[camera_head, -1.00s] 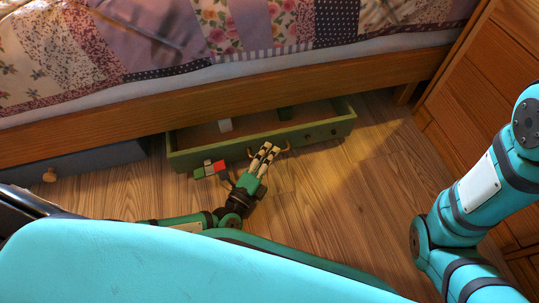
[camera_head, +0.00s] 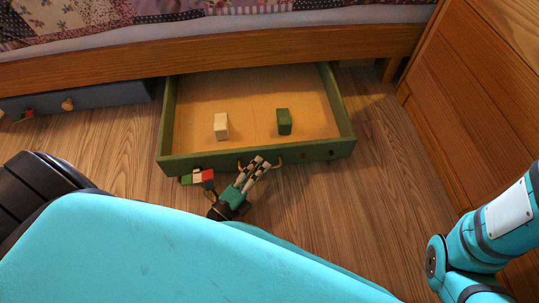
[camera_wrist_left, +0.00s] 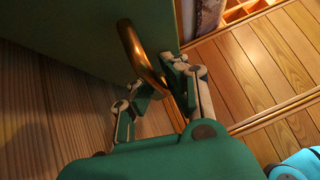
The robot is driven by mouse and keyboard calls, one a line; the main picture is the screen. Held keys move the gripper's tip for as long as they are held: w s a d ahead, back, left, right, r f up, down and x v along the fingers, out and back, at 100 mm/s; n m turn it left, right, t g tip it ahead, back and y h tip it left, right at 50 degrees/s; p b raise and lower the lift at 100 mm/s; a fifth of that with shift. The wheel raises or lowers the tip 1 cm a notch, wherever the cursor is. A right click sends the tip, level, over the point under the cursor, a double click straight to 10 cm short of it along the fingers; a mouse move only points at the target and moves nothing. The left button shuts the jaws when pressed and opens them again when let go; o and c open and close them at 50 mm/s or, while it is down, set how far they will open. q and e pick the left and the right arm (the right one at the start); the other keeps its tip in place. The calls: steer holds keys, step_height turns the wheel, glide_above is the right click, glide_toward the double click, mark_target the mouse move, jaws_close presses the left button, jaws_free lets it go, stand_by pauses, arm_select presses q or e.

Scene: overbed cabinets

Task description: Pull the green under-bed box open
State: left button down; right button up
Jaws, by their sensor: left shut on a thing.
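The green under-bed box (camera_head: 172,110) stands well out from under the bed, its inside showing. A pale block (camera_head: 221,125) and a dark green block (camera_head: 284,121) lie in it, apart. My left gripper (camera_head: 262,164) is at the middle of the front wall, shut on the box's curved brass handle (camera_head: 279,162). In the left wrist view the handle (camera_wrist_left: 137,52) passes between the fingers (camera_wrist_left: 157,92), against the green front (camera_wrist_left: 75,25). My right gripper is out of view; only part of that arm shows at the right.
A blue box (camera_head: 110,95) with a round wooden knob (camera_head: 67,105) stands under the bed at the left. The wooden bed rail (camera_head: 220,57) runs above both. A wooden cabinet (camera_head: 475,90) stands at the right. Bare floor (camera_head: 370,170) lies between it and the green box.

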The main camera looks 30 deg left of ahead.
arm_select(q)
steer(key=shift+s+d+f, duration=0.3)
steer(key=shift+s+d, duration=0.1)
steer(key=shift+s, duration=0.2)
steer(key=c, duration=1.4)
jaws_free()
steer(key=shift+w+r, duration=0.1)
steer(key=shift+r, duration=0.05)
